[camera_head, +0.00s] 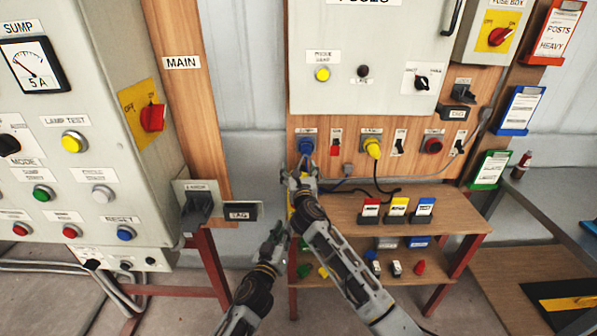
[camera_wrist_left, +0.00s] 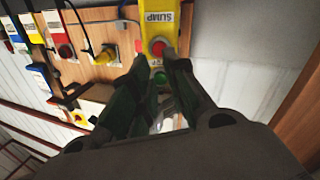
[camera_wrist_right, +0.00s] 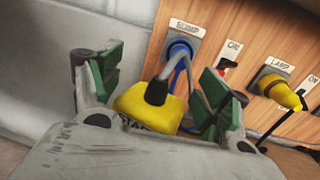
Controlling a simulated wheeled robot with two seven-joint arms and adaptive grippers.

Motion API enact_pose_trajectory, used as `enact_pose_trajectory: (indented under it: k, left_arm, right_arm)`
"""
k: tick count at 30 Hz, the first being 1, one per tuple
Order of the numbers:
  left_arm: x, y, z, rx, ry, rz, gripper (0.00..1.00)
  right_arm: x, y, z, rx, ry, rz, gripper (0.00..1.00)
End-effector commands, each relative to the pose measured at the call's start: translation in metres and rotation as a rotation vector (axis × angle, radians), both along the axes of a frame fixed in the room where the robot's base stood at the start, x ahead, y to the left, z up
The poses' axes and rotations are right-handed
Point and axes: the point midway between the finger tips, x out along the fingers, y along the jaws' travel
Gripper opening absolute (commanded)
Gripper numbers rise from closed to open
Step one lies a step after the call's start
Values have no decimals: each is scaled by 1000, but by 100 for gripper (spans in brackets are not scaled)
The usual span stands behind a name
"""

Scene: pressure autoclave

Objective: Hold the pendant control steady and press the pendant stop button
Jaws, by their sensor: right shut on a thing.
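The yellow pendant control, labelled SUMP, shows in the left wrist view (camera_wrist_left: 158,14) and the right wrist view (camera_wrist_right: 165,105). The pendant is mostly hidden in the head view.
A blue plug (camera_head: 306,146) and a yellow plug (camera_head: 373,148) are on the wooden panel behind. A wooden shelf (camera_head: 450,213) with several coloured tags is right of my arms. The large control cabinet (camera_head: 85,130) stands at left, with a black TAG holder (camera_head: 240,212) nearby.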

Motion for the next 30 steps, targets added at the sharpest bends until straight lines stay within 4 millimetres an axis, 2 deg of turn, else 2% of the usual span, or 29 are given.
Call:
enact_pose_trajectory:
  k: [3,30]
  left_arm:
    - [0,0,0,0,0,0,0]
    - [0,0,0,0,0,0,0]
  right_arm:
    - [0,0,0,0,1,-1,39]
    - [0,0,-1,0,1,-1,39]
